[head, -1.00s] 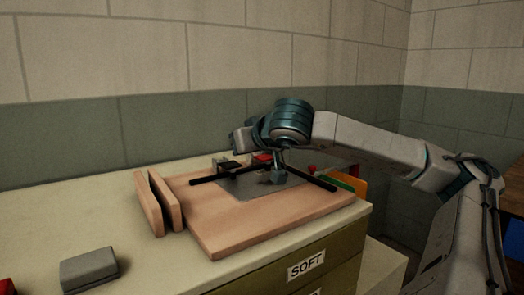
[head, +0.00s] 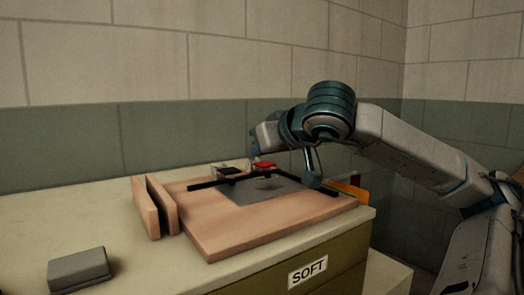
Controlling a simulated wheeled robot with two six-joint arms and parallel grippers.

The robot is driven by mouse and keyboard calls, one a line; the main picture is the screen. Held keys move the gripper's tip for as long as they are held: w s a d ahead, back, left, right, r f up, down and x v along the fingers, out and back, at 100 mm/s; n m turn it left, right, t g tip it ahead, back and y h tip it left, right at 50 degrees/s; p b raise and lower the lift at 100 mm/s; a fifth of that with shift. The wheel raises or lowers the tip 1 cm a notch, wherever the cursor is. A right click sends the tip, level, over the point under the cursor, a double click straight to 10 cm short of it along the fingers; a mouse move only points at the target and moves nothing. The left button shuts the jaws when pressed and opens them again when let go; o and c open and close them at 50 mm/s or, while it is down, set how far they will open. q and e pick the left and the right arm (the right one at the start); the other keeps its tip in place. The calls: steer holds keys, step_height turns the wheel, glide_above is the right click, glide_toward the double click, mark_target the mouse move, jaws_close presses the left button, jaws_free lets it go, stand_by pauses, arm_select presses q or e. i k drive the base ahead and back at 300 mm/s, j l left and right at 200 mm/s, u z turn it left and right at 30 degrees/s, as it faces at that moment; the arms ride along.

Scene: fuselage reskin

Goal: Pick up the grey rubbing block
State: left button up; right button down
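The grey rubbing block (head: 79,268) lies flat on the bench top at the lower left, with clear surface around it. My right gripper (head: 312,180) is above the right end of the wooden board, far from the block. It points down, and its fingers are too small and dark to show whether they are open or what they may hold. My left gripper is not in view.
The wooden board (head: 225,237) carries a grey sheet (head: 268,190) with dark strips (head: 215,183) along its edges. Two upright wooden pieces (head: 154,207) stand at its left end. A red item (head: 264,165) sits behind the sheet. A drawer labelled SOFT (head: 308,272) is below.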

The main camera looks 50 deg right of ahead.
mark_target(68, 273)
steer(key=k, duration=1.5)
